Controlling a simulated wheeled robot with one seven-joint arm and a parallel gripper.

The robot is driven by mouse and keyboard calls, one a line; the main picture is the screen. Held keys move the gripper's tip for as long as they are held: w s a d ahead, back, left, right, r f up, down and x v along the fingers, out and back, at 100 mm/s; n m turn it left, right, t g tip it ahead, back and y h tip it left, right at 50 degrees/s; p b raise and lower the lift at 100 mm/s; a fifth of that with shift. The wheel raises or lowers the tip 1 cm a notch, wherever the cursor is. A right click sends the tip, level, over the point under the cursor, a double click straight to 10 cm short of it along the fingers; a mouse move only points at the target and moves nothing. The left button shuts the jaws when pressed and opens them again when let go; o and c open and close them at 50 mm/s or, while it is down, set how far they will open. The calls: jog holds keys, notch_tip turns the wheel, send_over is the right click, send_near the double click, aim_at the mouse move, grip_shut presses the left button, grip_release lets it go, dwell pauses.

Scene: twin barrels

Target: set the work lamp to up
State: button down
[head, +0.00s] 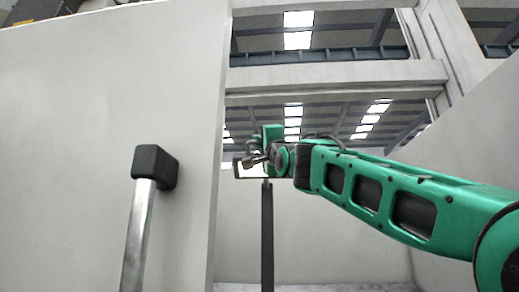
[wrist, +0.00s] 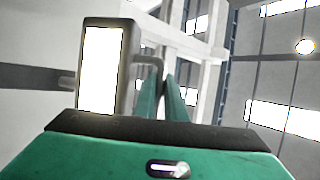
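The work lamp has a dark housing and a bright white panel (wrist: 101,70), seen close on the left in the wrist view. In the head view the lamp (head: 242,171) is small, atop a dark post (head: 267,235), and partly hidden by my gripper (head: 262,158). A thin bent handle (wrist: 153,61) comes off the lamp's right side in the wrist view. My gripper's green fingers (wrist: 160,85) are close together around the handle's end and look shut on it. Finger contact is small and hard to see.
A large pale panel (head: 100,130) stands at the left, with a metal bar capped in black (head: 155,167) in front of it. A pale wall (head: 470,130) slopes on the right. Pale beams (head: 335,75) cross behind the lamp.

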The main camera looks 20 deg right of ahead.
jog(key=shift+w+d+r, duration=0.3)
jog(key=shift+w+r, duration=0.15)
jog(key=shift+w, duration=0.1)
jog(key=shift+r, duration=0.2)
jog(key=c, duration=1.8)
grip_release()
jog(key=shift+w+d, duration=0.1)
jog(key=shift+f, duration=0.1)
